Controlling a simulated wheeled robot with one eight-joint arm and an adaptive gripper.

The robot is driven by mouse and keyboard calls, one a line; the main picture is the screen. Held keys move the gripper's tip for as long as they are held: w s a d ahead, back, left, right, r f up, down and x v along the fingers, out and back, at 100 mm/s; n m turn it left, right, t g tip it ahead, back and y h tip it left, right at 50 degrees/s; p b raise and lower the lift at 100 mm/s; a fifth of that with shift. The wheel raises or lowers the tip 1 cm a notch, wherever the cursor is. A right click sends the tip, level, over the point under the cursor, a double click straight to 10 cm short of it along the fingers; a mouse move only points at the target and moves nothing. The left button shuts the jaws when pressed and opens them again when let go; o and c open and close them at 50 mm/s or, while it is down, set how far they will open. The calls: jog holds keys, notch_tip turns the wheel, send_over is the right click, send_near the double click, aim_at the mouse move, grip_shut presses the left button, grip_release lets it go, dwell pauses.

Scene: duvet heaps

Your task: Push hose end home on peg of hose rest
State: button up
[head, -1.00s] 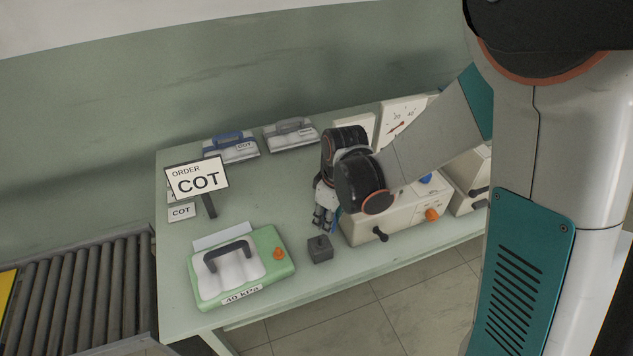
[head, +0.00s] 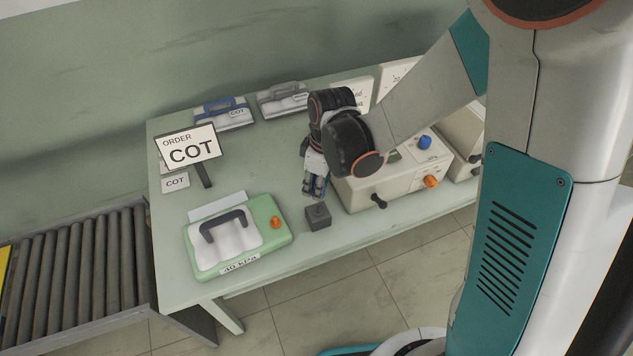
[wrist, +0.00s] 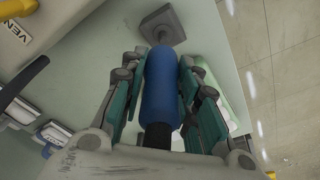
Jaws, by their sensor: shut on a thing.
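My gripper (head: 314,190) is shut on the blue hose end (wrist: 160,88), a thick blue sleeve between its fingers in the wrist view. The dark grey hose rest (head: 318,218) is a small square block near the table's front edge, just in front of my fingers. In the wrist view the hose rest (wrist: 174,18) lies just beyond the far end of the hose end. Its peg is mostly hidden behind the hose end there; I cannot tell whether the two touch or overlap.
A green-edged unit (head: 272,214) with a black handle stands left of the hose rest. A cream box (head: 355,192) with knobs is close on the right. An ORDER COT sign (head: 190,148) stands further left. Open table lies behind the green unit.

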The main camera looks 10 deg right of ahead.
jog(key=shift+f+b, duration=1.5)
jog(key=shift+f, duration=0.45)
jog(key=shift+f+b, duration=2)
jog(key=shift+b, duration=0.2)
dwell(0.5)
jog(key=o, duration=1.2)
jog(key=shift+r, duration=0.1)
jog(key=r, duration=0.7)
jog(key=s+d+r, duration=0.1)
jog(key=r, duration=0.3)
jog(key=shift+d+r, duration=0.1)
jog(key=shift+r, duration=0.25)
